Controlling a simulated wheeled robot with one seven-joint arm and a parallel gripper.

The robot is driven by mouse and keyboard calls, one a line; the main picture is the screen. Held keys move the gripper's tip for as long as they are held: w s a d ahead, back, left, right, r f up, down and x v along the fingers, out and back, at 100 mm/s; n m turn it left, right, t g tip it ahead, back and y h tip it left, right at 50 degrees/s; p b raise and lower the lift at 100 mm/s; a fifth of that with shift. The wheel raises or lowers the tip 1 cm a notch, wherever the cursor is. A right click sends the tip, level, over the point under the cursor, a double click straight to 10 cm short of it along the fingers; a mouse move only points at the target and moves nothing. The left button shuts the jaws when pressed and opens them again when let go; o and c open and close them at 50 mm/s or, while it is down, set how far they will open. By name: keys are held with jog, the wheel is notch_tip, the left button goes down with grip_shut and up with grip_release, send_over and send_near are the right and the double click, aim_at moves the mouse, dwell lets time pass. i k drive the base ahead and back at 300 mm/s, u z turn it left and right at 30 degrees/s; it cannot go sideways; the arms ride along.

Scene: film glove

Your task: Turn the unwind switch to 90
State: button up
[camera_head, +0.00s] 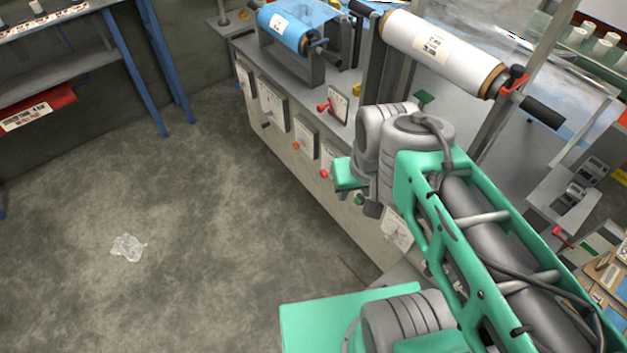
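The grey machine's front (270,150) carries several pale plates with dials, such as one (272,105) near its left end and another (305,136) to its right. Small knobs sit below them: a dark one (266,125), an orange one (296,146), a red one (324,174) and a green one (359,200). I cannot read which is the unwind switch, nor its setting. My teal and grey arm reaches in from the lower right and covers part of the panel. My gripper's fingers cannot be made out; a dark part below the wrist is too small to tell.
A blue film roll (284,28) and a white film roll (436,50) are mounted on top of the machine. A red lever (324,106) stands at its top edge. The floor to the left is open, with crumpled clear film (128,247). Blue-legged shelving (60,68) stands upper left.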

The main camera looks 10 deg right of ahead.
aim_at(324, 174)
jog(key=u, duration=0.4)
jog(key=k, duration=0.5)
jog(key=u, duration=1.45)
jog(key=i, duration=1.1)
jog(key=u, duration=0.3)
jog(key=i, duration=1.05)
jog(key=z, duration=1.3)
jog(key=i, duration=0.85)
jog(key=z, duration=0.8)
